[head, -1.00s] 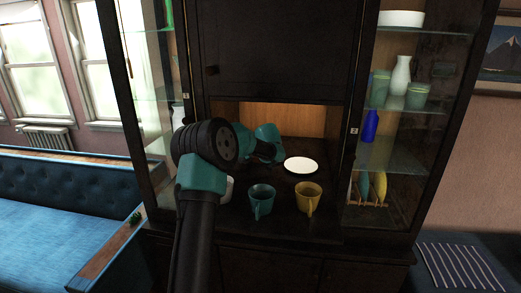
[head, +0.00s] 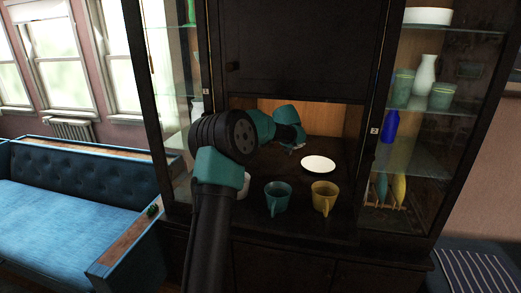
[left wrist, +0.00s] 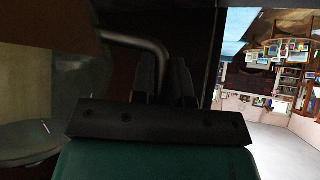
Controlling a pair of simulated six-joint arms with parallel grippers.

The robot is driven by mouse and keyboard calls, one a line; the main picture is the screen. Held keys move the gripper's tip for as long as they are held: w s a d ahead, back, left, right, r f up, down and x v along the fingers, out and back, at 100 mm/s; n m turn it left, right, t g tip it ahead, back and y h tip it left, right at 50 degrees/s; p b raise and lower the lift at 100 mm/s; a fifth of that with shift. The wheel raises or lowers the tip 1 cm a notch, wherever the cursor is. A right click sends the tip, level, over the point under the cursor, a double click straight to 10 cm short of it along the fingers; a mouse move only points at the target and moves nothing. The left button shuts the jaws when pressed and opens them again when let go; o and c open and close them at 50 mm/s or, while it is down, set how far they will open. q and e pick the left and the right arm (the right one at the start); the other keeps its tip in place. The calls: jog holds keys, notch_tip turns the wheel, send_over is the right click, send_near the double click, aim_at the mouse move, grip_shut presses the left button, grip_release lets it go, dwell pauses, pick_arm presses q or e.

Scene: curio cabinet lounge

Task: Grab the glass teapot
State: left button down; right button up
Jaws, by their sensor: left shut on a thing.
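My left gripper (head: 299,142) reaches into the open middle niche of the dark cabinet, above and behind the white plate. In the left wrist view its jaws (left wrist: 165,85) are shut on a thin curved grey handle (left wrist: 150,46). This appears to belong to the glass teapot, whose see-through body (left wrist: 40,135) fills the left side of that view. In the head view the teapot is hard to make out, mostly hidden behind my arm and gripper. My right gripper is not in view.
A white item (head: 244,186) is partly behind my arm. Glass side shelves hold a white vase (head: 425,76) and a blue vase (head: 390,127).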

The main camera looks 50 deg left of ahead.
pick_arm(q)
jog(key=w+d+r, duration=0.1)
jog(key=d, duration=1.7)
jog(key=shift+w, duration=0.15)
jog(key=shift+a+r, duration=0.1)
jog(key=shift+r, duration=0.1)
